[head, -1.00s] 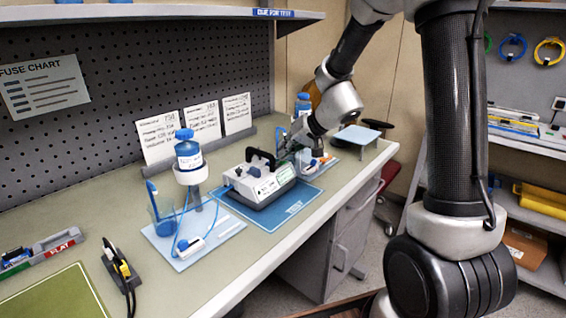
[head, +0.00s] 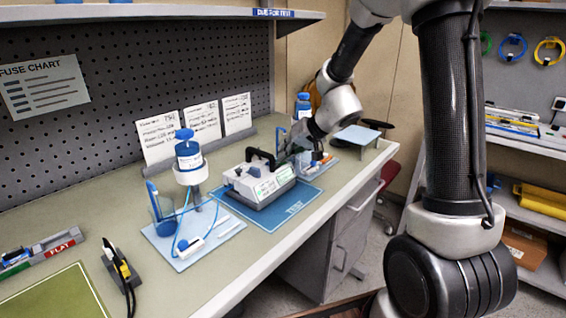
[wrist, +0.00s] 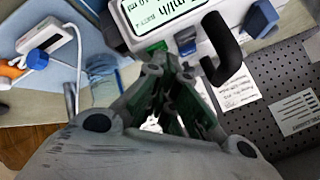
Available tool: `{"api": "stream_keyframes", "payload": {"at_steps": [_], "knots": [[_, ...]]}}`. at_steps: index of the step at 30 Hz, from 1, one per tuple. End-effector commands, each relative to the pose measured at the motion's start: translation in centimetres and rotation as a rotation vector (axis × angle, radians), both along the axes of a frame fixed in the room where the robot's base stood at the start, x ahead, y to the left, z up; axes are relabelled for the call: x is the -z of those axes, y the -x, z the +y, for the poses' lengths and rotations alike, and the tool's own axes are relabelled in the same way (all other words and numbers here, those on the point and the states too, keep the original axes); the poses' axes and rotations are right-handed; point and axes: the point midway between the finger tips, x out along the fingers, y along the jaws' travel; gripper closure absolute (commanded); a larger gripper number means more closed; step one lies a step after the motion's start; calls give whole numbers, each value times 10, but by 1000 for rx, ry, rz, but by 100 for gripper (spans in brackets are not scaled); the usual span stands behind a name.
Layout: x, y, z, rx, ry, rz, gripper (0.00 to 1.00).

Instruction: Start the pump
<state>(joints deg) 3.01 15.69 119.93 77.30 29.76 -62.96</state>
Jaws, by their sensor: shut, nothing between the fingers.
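The infusion pump (head: 258,184) is a white and grey box with a black carry handle, standing on a blue mat (head: 300,207) marked TEST. In the wrist view the pump (wrist: 200,14) fills the top, with its lit display (wrist: 150,12), a green button (wrist: 151,48) and a blue-grey knob (wrist: 186,42). My gripper (wrist: 166,70) is shut and empty, its fingertips very close to the green button. I cannot tell whether they touch it. In the head view my gripper (head: 290,152) is at the pump's far right end, partly hidden by the arm.
A blue bottle on a stand (head: 189,155) and a beaker (head: 162,215) are on a pale tray (head: 222,232) left of the pump. Another tray with a bottle (head: 304,104) is beyond it. Cards (head: 201,122) lean at the back.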

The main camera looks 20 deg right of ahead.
Motion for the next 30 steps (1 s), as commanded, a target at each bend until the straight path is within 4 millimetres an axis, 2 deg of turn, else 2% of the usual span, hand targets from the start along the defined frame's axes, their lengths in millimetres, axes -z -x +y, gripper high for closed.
{"api": "stream_keyframes", "payload": {"at_steps": [7, 17, 26, 30], "knots": [[-1, 0, 0, 0, 0, 0, 100], [-17, 0, 0, -1, 1, -2, 100], [-18, 0, 0, 0, 0, 0, 100], [-25, 0, 0, -2, 1, -2, 100]]}}
